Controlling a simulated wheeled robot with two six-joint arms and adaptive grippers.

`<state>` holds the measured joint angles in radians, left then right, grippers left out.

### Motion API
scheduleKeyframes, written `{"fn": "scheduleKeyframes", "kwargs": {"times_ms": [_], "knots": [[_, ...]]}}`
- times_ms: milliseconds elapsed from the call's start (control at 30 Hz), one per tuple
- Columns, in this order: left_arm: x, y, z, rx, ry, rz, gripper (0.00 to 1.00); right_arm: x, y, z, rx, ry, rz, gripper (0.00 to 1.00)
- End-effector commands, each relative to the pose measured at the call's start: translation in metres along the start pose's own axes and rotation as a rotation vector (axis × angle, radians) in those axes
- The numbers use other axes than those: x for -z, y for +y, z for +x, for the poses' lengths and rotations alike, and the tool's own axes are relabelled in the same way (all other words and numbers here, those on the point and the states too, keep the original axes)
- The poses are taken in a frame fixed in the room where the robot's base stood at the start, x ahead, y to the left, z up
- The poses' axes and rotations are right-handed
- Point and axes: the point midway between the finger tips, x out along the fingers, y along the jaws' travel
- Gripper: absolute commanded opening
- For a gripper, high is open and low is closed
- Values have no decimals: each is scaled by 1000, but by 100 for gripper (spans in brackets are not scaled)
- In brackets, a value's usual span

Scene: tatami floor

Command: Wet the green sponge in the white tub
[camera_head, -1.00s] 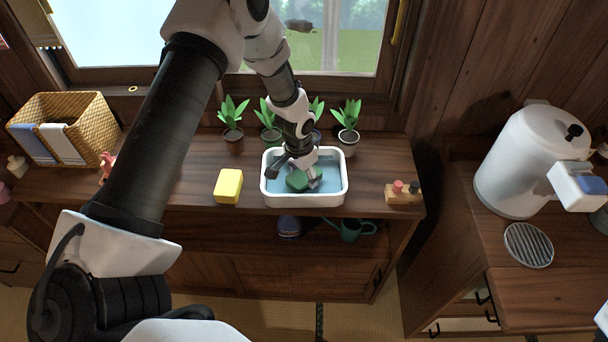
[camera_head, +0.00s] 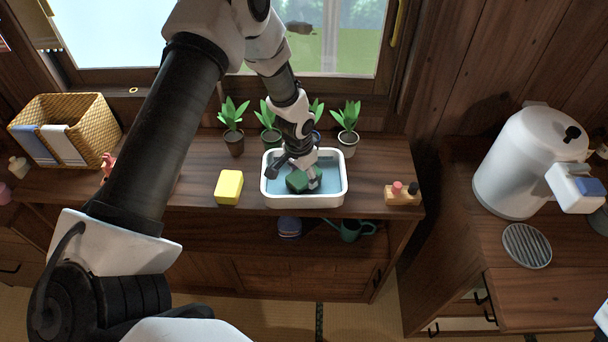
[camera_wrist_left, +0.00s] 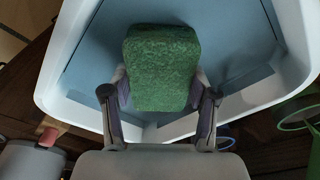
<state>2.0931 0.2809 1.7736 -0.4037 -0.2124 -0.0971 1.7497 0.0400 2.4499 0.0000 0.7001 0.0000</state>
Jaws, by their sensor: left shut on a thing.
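The white tub (camera_head: 341,195) stands on the wooden shelf top below the window, with blue water in it. My left gripper (camera_head: 306,182) reaches down into the tub from above. It is shut on the green sponge (camera_head: 297,180). In the left wrist view the green sponge (camera_wrist_left: 162,68) sits between the two fingers of my left gripper (camera_wrist_left: 158,95), over the blue water (camera_wrist_left: 235,45) and inside the tub's white rim (camera_wrist_left: 58,62). I cannot tell exactly how deep the sponge sits in the water.
A yellow sponge (camera_head: 229,187) lies left of the tub. Several potted plants (camera_head: 348,128) stand close behind it. A wicker basket (camera_head: 92,125) is far left; a large white kettle-like vessel (camera_head: 517,160) is at right.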

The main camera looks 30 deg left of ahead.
Motion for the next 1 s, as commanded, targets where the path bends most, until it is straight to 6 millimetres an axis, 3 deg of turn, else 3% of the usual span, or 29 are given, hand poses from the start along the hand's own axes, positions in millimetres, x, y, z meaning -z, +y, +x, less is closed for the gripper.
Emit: {"fn": "scheduleKeyframes", "kwargs": {"times_ms": [100, 600, 1000], "knots": [[2, 0, -18, 0, 1, 0, 31, 0, 0, -16, 0, 0, 0, 36], [8, 0, -64, 0, 2, -1, 31, 0, 0, -57, 0, 0, 0, 36], [8, 0, -63, 0, 2, 0, 31, 0, 0, -56, 0, 0, 0, 36]]}}
